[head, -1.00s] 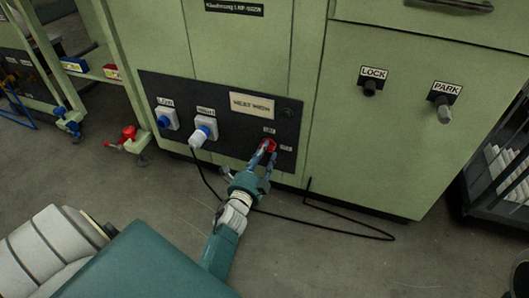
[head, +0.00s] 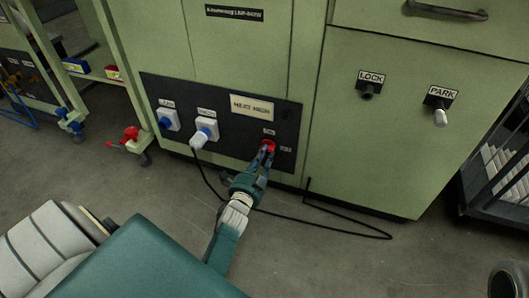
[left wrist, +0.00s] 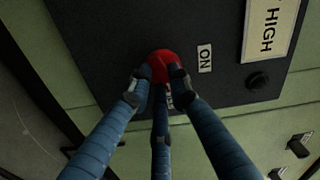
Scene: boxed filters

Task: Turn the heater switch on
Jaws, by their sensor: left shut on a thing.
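The heater switch is a red knob (head: 268,145) on the dark lower panel (head: 222,125) of the green cabinet. An ON label (left wrist: 205,58) sits beside it in the left wrist view, where the red knob (left wrist: 160,62) shows between my fingertips. My left gripper (head: 265,152) reaches up from below and is shut on the red knob. Its fingers hide part of the knob, and I cannot tell which way the knob is turned. My right gripper is not in view.
LOCK (head: 367,90) and PARK (head: 440,116) knobs are on the cabinet's right. A dark rack (head: 500,180) stands at the right edge.

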